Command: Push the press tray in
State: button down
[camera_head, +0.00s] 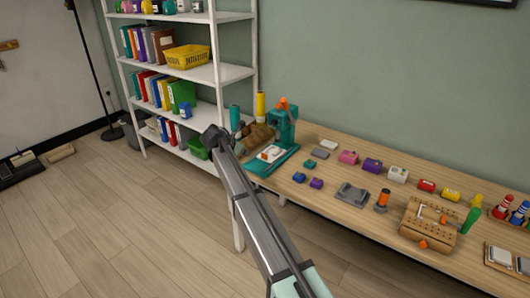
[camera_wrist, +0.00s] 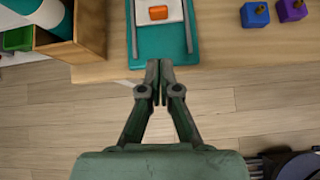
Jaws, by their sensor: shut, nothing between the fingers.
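The teal press (camera_head: 284,128) with an orange lever stands at the left end of the wooden table. Its teal tray (camera_head: 262,169) sticks out toward the table's front edge and carries a white plate (camera_head: 271,154) with a small orange piece on it. In the wrist view, the tray (camera_wrist: 163,60) is at top centre, with the white plate (camera_wrist: 175,9) and orange piece (camera_wrist: 158,12). My gripper (camera_wrist: 160,88) is shut and empty, its tips at the tray's front edge; I cannot tell whether they touch. In the head view, my arm's dark end (camera_head: 214,138) is left of the tray.
A wooden box (camera_wrist: 91,28) stands left of the tray. Blue (camera_wrist: 254,15) and purple (camera_wrist: 291,9) blocks sit to its right. A white shelf (camera_head: 185,75) stands behind at left. Several small items cover the table's right side. Open floor lies in front.

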aim_at(263, 157)
jog(key=shift+n, duration=0.4)
jog(key=p+x, duration=0.1)
jog(key=x, duration=0.4)
jog(key=p+x, duration=0.1)
jog(key=x, duration=0.3)
jog(key=shift+a+f, duration=0.1)
jog(key=shift+f, duration=0.45)
jog(key=w, duration=0.1)
jog(key=w+d, duration=0.1)
jog(key=shift+w+d+f+p, duration=0.15)
jog(key=shift+w+d+p, duration=0.15)
jog(key=shift+w+p, duration=0.1)
jog(key=shift+w+d, duration=0.3)
jog(key=shift+w, duration=0.05)
jog(key=shift+w, duration=0.1)
jog(key=shift+w+d+p, duration=0.2)
jog(key=shift+w+d, duration=0.3)
jog(key=shift+w, duration=0.35)
jog(key=shift+w+d+p, duration=0.2)
jog(key=shift+w+d, duration=0.25)
jog(key=shift+w, duration=0.4)
